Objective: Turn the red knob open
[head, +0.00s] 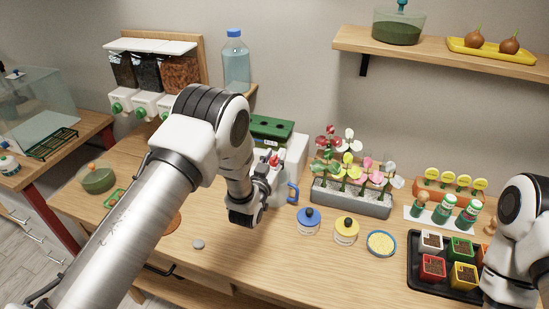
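A small red part (275,158) shows just above my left gripper (269,169), in front of a white box with a green lid (270,128). It may be the red knob, but it is too small to be sure. My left gripper is close to it; I cannot tell whether they touch or whether the fingers are open or shut. Green knobs (116,108) show on the white spouts of the wall dispenser (150,70); its right end is partly hidden by my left arm. My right arm is at the right edge; its gripper is not in view.
The front middle of the table is mostly clear.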

